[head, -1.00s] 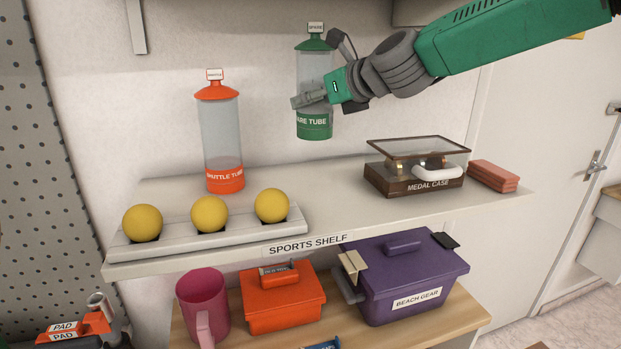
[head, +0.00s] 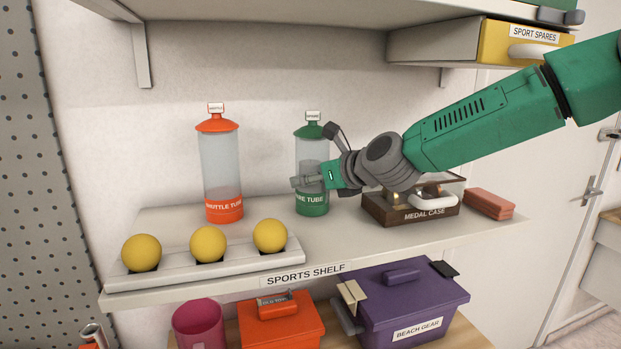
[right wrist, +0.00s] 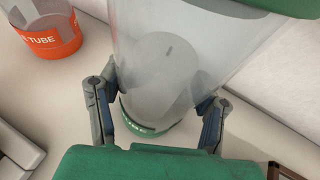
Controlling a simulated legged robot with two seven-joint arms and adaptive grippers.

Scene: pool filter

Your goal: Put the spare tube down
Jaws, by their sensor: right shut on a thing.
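The spare tube (head: 313,148), clear with a green cap, green base and a small tag on top, stands upright at the back of the sports shelf (head: 340,245), left of the medal case. My right gripper (head: 308,182) is shut around its lower part, coming in from the right. In the right wrist view the fingers (right wrist: 158,104) flank the clear wall of the spare tube (right wrist: 180,60). The base looks on or very close to the shelf; I cannot tell whether it touches. My left gripper is not in view.
The orange shuttle tube (head: 221,165) stands to the left, apart from the spare tube. A white rack with yellow balls (head: 207,244) is in front. The medal case (head: 410,213) sits close behind my arm, with red blocks (head: 489,204) beyond. An upper shelf (head: 270,18) overhangs.

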